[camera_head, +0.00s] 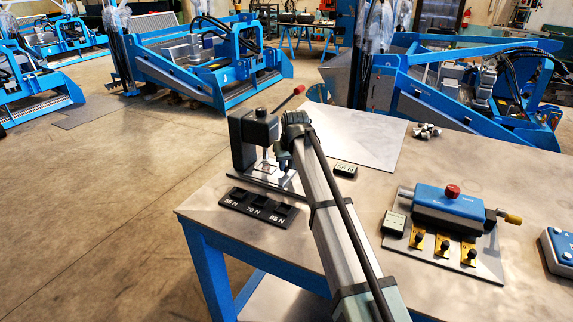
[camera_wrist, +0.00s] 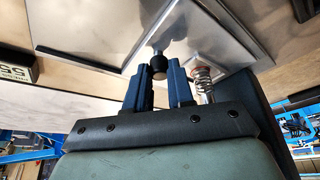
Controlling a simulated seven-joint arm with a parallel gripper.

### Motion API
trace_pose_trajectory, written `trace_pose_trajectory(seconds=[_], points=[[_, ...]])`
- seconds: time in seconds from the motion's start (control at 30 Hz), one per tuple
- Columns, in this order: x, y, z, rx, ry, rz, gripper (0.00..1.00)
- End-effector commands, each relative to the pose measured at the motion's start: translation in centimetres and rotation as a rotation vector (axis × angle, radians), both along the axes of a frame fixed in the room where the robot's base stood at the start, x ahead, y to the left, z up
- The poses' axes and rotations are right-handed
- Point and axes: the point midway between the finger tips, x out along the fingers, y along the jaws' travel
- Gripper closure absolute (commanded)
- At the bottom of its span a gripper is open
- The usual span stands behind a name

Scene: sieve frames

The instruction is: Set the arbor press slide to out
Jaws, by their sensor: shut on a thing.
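The arbor press (camera_head: 240,142) stands on the left part of the bench, with a dark body, a red-tipped lever (camera_head: 298,90) and a bright metal base. In the wrist view, a black round knob on a short metal stem (camera_wrist: 157,62) sits at the edge of a shiny metal plate (camera_wrist: 195,35). My gripper (camera_wrist: 160,78) has its two blue fingers on either side of this knob and is shut on it. In the head view, my gripper (camera_head: 284,160) is low beside the press, partly hidden by my arm. How far the slide is out cannot be told.
A spring (camera_wrist: 203,82) is close beside my fingers. A black tray (camera_head: 258,207) marked 55 N, 70 N and 85 N lies before the press. A small labelled block (camera_head: 345,170) lies right of my arm. A blue-topped fixture (camera_head: 447,203) stands further right.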

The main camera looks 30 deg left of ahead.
Motion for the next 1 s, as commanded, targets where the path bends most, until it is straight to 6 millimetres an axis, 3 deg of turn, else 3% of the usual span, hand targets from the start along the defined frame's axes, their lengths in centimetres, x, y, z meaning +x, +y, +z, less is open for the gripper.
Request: trace_pose_trajectory(seconds=[0.17,0.4,0.6,1.0], points=[[-0.1,-1.3,0.0,0.001,0.001,-0.002,1.0],[-0.2,-7.9,0.0,0.0,-0.003,-0.004,1.0],[-0.1,-11.6,0.0,0.001,-0.001,-0.003,1.0],[0.0,-12.7,0.0,-0.004,-0.002,-0.003,1.0]])
